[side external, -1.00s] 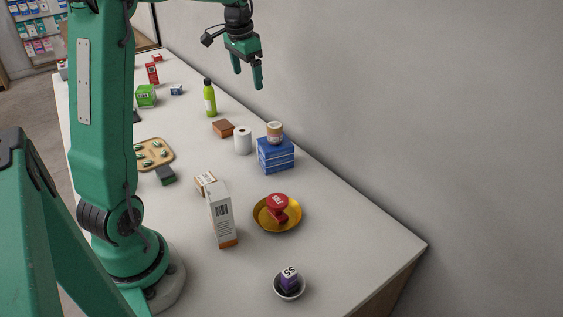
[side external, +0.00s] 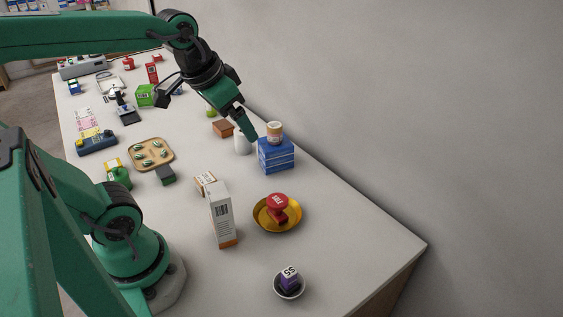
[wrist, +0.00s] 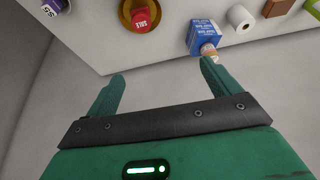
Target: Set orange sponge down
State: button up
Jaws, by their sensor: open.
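An orange-brown block (side external: 223,128), perhaps the orange sponge, lies on the counter left of the white paper roll (side external: 242,145). The block also shows at the top right edge of the wrist view (wrist: 277,7). My gripper (side external: 252,135) is above the counter, close to the roll and the blue boxes (side external: 276,158) in the side view. In the wrist view my gripper (wrist: 161,72) has its fingers wide apart with nothing between them. I cannot tell its exact height.
A tan-lidded jar (side external: 275,133) stands on the blue boxes. A yellow bowl (side external: 262,222) holds a red item, and a small bowl (side external: 278,291) holds a purple item. A tall white carton (side external: 220,215) stands nearer my base. The wall bounds the right side; the front right counter is clear.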

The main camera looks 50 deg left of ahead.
jog(key=shift+t, duration=0.3)
jog(key=shift+s+d+f, duration=0.4)
jog(key=shift+s, duration=0.25)
jog(key=shift+s+d+f, duration=0.4)
jog(key=shift+s+d, duration=0.05)
jog(key=shift+s, duration=0.2)
jog(key=shift+s+d+f, duration=0.4)
jog(key=shift+s, duration=0.25)
